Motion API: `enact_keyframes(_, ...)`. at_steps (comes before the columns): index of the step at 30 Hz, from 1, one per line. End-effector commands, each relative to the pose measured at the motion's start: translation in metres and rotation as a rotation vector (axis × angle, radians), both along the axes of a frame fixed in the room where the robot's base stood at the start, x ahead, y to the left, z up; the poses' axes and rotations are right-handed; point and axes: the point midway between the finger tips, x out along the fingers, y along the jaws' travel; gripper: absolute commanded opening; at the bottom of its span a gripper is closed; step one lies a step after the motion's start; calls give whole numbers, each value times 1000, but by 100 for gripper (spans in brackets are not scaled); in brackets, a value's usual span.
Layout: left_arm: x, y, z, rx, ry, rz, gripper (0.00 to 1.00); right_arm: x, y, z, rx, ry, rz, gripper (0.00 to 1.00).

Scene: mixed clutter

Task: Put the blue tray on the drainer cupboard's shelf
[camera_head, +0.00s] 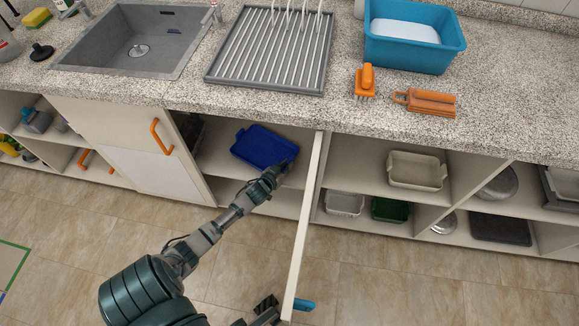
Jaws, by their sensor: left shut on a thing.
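The blue tray (262,146) is inside the open drainer cupboard below the counter, at or just above its shelf (216,160). I cannot tell whether it rests on the shelf. My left gripper (281,170) is shut on the tray's near right edge, with the arm reaching in from the lower left. The cupboard door (306,230) stands open, just right of my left gripper. Part of my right gripper (264,309) shows at the bottom, beside the door's lower end; its fingers are not clear.
A blue door handle (303,305) sticks out at the door's lower end. The grey drainer rack (270,50) and a light blue basin (412,38) stand on the counter above. Open shelves to the right hold a beige bin (416,171) and a green bin (390,209).

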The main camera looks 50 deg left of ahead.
Motion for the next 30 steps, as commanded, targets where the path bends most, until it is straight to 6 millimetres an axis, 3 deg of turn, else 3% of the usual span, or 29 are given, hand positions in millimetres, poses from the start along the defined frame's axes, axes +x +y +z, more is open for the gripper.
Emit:
enact_keyframes(2, -2, -2, -2, -2, 9, 1, 0, -1, -1, 2, 1, -2, 0, 47)
enact_keyframes(3, -3, -2, -3, -4, 10, 1, 15, -1, -1, 2, 1, -2, 0, 47)
enact_keyframes(6, -2, -2, -2, -4, 9, 2, 38, -1, -1, 2, 0, -1, 0, 47)
enact_keyframes(17, -6, -2, 1, -6, 5, 1, 38, 0, 1, 6, -2, -7, 0, 47)
enact_keyframes(23, -35, -13, 21, -6, 0, 1, 38, -16, -1, 15, -1, 18, 1, 47)
enact_keyframes(26, -57, -20, 32, -6, 0, 1, 38, -11, 1, 18, -24, 87, 3, 47)
enact_keyframes(30, -77, -27, 36, -6, 3, 2, 38, 15, 8, 6, -82, 250, 9, 47)
